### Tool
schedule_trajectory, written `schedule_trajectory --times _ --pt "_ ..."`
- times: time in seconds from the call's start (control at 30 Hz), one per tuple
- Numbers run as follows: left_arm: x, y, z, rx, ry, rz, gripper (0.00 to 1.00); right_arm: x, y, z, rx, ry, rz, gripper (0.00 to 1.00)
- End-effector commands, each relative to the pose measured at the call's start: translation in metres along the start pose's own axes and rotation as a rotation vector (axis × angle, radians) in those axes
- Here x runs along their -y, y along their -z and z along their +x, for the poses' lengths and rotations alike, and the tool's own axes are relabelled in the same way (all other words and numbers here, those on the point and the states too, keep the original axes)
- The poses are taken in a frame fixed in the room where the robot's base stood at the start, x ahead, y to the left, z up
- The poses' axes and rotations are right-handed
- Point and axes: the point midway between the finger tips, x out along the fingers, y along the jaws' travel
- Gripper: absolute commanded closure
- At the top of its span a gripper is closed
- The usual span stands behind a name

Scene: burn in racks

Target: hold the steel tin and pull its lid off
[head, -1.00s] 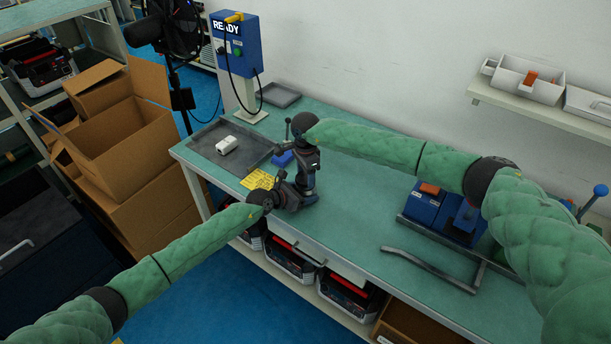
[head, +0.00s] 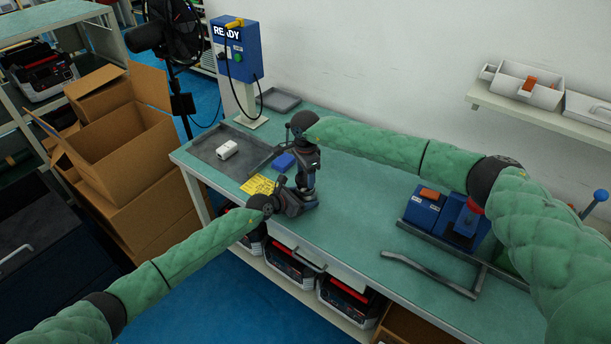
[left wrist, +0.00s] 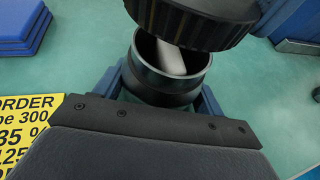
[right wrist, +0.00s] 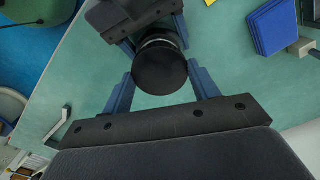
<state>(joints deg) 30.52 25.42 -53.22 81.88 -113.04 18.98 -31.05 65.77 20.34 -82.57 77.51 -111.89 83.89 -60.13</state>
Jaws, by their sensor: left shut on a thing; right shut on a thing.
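The steel tin (left wrist: 152,85) stands open-mouthed in the left wrist view, with a dark outside and shiny inner wall. A pale shape shows inside it. My left gripper (left wrist: 160,95) is shut on the tin's sides. The round black lid (left wrist: 195,25) is above the tin, tilted and apart from its rim on the near side. My right gripper (right wrist: 162,88) is shut on the lid (right wrist: 160,68), whose top faces the right wrist camera. In the head view, my left gripper (head: 298,200) and right gripper (head: 304,172) are close together, hiding the tin and lid.
A blue block (head: 284,161) and a yellow order sheet (head: 258,185) lie by the grippers on the green bench (head: 350,215). A grey tray (head: 205,148) holds a white item (head: 228,150). Blue bins (head: 440,210) and a bent grey bar (head: 425,272) are to the right.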

Motion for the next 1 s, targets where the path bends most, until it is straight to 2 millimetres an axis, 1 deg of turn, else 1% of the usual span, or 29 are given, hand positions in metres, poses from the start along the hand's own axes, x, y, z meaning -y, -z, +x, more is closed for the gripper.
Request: schedule_trajectory --times 0.37,0.4,0.47,0.5,0.53,0.83,0.93,1.0 --pt "0.0 0.0 0.0 0.0 0.0 0.0 0.56 0.0 0.0 -0.004 0.0 0.0 0.0 0.61" --pt "0.0 0.0 0.0 0.0 0.0 0.0 0.29 0.0 0.0 -0.004 0.0 0.0 0.0 0.61" --pt "0.0 0.0 0.0 0.0 0.0 0.0 0.17 0.0 0.0 -0.004 0.0 0.0 0.0 0.61" --pt "0.0 0.0 0.0 0.0 0.0 0.0 0.09 0.0 0.0 -0.004 0.0 0.0 0.0 0.61" --pt "0.0 0.0 0.0 0.0 0.0 0.0 0.05 0.0 0.0 -0.004 0.0 0.0 0.0 0.61" --pt "0.0 0.0 -0.001 0.0 0.0 0.0 0.05 0.0 0.0 -0.004 0.0 0.0 0.0 0.61" --pt "0.0 0.001 -0.007 0.0 0.0 0.0 0.05 0.0 0.0 -0.004 0.0 0.0 0.0 0.61" --pt "-0.001 0.001 -0.015 0.001 -0.001 -0.002 0.05 0.0 0.0 -0.004 0.0 0.0 0.0 0.61"
